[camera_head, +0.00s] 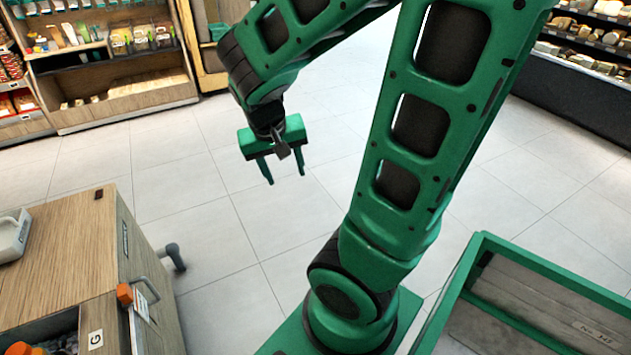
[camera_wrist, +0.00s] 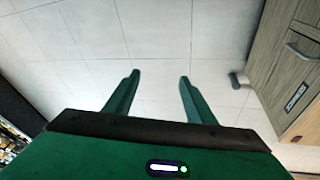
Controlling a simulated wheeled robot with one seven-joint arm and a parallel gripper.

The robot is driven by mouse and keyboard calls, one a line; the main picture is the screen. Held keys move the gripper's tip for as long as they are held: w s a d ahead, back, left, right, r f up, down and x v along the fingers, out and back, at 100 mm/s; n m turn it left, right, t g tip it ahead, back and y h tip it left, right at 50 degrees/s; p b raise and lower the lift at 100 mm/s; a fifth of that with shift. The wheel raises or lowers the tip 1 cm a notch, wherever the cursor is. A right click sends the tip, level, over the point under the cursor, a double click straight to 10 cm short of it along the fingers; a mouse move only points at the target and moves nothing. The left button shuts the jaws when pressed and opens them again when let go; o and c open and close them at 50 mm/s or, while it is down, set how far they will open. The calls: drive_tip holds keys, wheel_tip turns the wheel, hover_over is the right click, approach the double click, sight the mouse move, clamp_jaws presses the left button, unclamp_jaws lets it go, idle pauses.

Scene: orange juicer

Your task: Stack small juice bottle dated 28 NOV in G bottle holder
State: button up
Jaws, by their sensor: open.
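My gripper (camera_head: 283,172) hangs open and empty over the tiled floor, to the right of the wooden cabinet. Its two green fingers (camera_wrist: 158,78) are spread apart in the wrist view, with only floor between them. A holder marked G (camera_head: 95,340) is at the lower left of the head view, built into the wooden cabinet. Bottles with orange caps show partly in the dark opening there, cut off by the picture's edge. No date of 28 NOV is readable in either view, so I cannot tell which bottle carries it.
The wooden cabinet (camera_head: 62,250) has a handle on its side and a grey object (camera_head: 14,236) on top. It also shows in the wrist view (camera_wrist: 290,65). A green-framed crate (camera_head: 540,268) stands at lower right. Stocked shelves line the back. The floor between is clear.

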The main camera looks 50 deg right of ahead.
drive_tip(key=s+a+r+g+y, duration=0.1)
drive_tip(key=s+r+y, duration=0.2)
drive_tip(key=s, duration=0.9)
drive_tip(key=shift+a+r+n+y, duration=0.35)
drive_tip(key=shift+r+n+y, duration=0.05)
drive_tip(key=shift+r, duration=0.15)
drive_tip(key=shift+w+f, duration=0.25)
drive_tip(key=shift+w, duration=0.3)
